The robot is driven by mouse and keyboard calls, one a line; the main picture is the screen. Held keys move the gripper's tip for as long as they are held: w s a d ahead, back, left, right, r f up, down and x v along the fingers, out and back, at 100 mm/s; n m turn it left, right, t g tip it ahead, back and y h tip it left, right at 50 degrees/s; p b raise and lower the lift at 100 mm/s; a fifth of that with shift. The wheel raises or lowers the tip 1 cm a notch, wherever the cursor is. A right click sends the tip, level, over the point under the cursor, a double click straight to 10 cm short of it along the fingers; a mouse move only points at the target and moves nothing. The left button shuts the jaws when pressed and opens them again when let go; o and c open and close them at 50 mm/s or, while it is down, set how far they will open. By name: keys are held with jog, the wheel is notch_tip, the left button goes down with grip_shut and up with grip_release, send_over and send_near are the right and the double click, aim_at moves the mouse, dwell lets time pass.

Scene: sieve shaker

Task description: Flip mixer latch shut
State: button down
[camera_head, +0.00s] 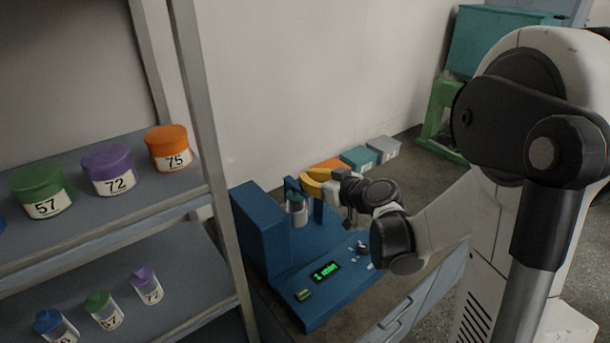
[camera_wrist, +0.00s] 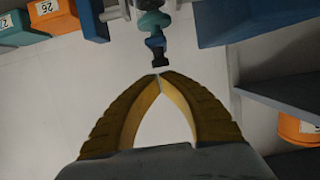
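The blue mixer (camera_head: 262,232) stands on the counter with a lit green display (camera_head: 325,271). A grey metal cup (camera_head: 299,213) sits at its head, below a teal latch part (camera_head: 292,188). In the wrist view the latch (camera_wrist: 154,27) is teal and dark blue with a black end (camera_wrist: 159,60). My gripper (camera_head: 306,183) reaches in from the right beside the latch. In the wrist view, the yellow fingertips of my gripper (camera_wrist: 160,77) meet with nothing visible between them. They are just short of the black end; whether they touch it I cannot tell.
A shelf rack (camera_head: 215,150) with labelled jars stands left of the mixer. Orange, teal (camera_head: 359,158) and grey (camera_head: 384,149) boxes lie behind my gripper along the wall. Blue mixer parts (camera_wrist: 245,22) flank the latch in the wrist view.

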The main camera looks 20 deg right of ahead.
jog(key=shift+s+f+b, duration=0.25)
jog(key=shift+f+b, duration=0.05)
jog(key=shift+f, duration=0.15)
dwell(0.4)
